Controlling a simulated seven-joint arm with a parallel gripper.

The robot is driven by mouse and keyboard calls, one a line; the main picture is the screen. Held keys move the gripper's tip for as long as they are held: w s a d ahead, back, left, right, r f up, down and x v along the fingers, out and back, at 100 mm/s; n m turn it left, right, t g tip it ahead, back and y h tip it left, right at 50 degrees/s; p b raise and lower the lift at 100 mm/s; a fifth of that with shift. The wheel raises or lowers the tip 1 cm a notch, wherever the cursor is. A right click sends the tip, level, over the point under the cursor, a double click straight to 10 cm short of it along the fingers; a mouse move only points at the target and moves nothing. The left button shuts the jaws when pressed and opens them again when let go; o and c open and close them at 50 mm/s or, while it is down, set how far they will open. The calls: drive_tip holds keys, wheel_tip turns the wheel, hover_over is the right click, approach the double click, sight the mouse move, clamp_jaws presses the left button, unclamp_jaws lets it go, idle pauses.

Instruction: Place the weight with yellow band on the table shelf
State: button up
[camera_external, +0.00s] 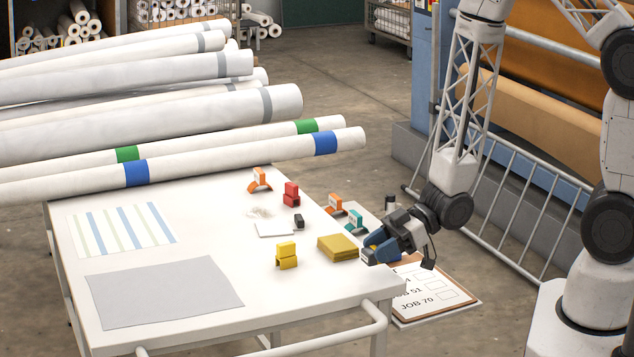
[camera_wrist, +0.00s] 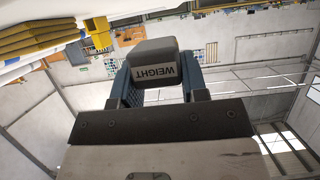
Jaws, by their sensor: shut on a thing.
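My gripper (camera_external: 376,252) is at the right edge of the white table, just right of a stack of yellow cloths. In the wrist view it is shut on a dark grey weight (camera_wrist: 154,50) with a white label reading WEIGHT, held between its two blue fingers (camera_wrist: 154,82). No yellow band shows on the side of the weight that faces the wrist camera. In the external view the fingers mostly hide the weight. A light, shelf-like board (camera_external: 468,304) at the table's right side bears a clipboard (camera_external: 428,286) with job lines.
The table (camera_external: 205,265) carries the yellow stack (camera_external: 338,247), a yellow clamp-like piece (camera_external: 287,254), a red one (camera_external: 291,194), orange and teal ones, and a small dark block (camera_external: 299,221). Long white rolls (camera_external: 230,155) lie across its back. A metal rail (camera_external: 520,215) stands right.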

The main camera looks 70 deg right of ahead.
sight(365, 261)
drive_tip(key=shift+w, duration=0.25)
drive_tip(key=shift+w, duration=0.35)
drive_tip(key=shift+w+a+f, duration=0.15)
drive_tip(key=shift+w+f, duration=0.45)
drive_tip(key=shift+w, duration=0.3)
drive_tip(key=shift+f, duration=1.05)
drive_tip(key=shift+f, duration=0.2)
drive_tip(key=o, duration=1.2)
drive_tip(key=shift+v, duration=3.85)
